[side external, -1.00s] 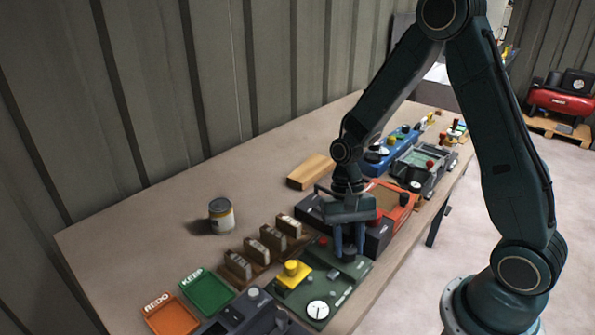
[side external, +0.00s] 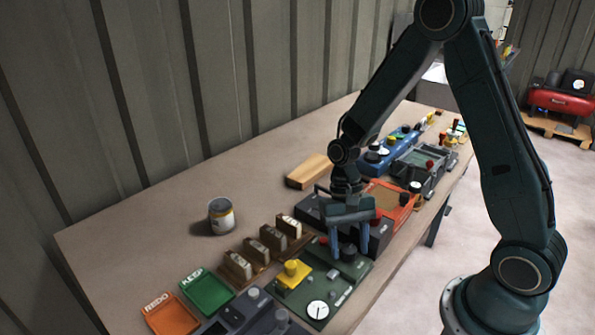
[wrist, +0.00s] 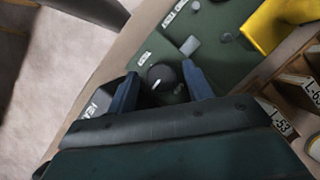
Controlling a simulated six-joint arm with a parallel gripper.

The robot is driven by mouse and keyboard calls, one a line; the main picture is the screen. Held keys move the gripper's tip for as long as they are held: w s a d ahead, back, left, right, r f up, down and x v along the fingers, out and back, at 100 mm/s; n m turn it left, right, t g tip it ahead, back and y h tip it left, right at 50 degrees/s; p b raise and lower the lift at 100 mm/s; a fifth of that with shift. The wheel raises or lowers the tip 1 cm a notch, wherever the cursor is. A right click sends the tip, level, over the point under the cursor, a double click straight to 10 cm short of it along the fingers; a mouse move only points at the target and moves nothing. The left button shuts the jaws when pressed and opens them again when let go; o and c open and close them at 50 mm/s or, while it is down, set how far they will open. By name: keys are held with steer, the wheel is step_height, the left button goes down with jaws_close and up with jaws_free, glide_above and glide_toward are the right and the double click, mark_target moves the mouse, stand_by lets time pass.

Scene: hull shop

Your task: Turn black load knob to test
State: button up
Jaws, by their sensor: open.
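The black load knob (wrist: 166,80) sits on the green panel (wrist: 217,58), with a white pointer line on its top. In the wrist view it lies between the two blue fingers of my gripper (wrist: 160,88), which are apart, with a gap on each side of it. In the side external view my gripper (side external: 348,245) is over the far end of the green panel (side external: 318,285), and the dark knob (side external: 348,250) shows between the fingers.
A yellow block with a knob (side external: 292,272) and a white dial (side external: 318,310) are on the same panel. Wooden holders (side external: 238,266) stand to the left. An orange-and-black unit (side external: 395,205) is just behind. A can (side external: 221,216) stands on open table.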

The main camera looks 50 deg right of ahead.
steer(key=n, duration=0.1)
steer(key=n+h, duration=0.1)
steer(key=n, duration=0.2)
steer(key=shift+w+g+h, duration=0.25)
steer(key=shift+g+h, duration=0.05)
steer(key=n, duration=0.2)
steer(key=n+h, duration=0.1)
steer(key=n, duration=0.1)
steer(key=shift+a+h, duration=0.15)
steer(key=shift+h, duration=0.15)
steer(key=n+h, duration=0.1)
steer(key=n, duration=0.3)
steer(key=shift+s+a, duration=0.1)
steer(key=shift+a, duration=0.05)
steer(key=n+h, duration=0.1)
steer(key=n, duration=0.1)
steer(key=n+t, duration=0.1)
steer(key=n, duration=0.1)
steer(key=shift+s+a+h, duration=0.1)
steer(key=shift+h, duration=0.3)
steer(key=s+d+v, duration=0.1)
steer(key=v, duration=1.3)
steer(key=s+d+r+m+t+y, duration=0.3)
steer(key=s+r+m+t, duration=0.5)
steer(key=s+r, duration=0.3)
steer(key=shift+s+d+m+t, duration=0.35)
steer(key=shift+s+d, duration=0.2)
steer(key=shift+s, duration=1.15)
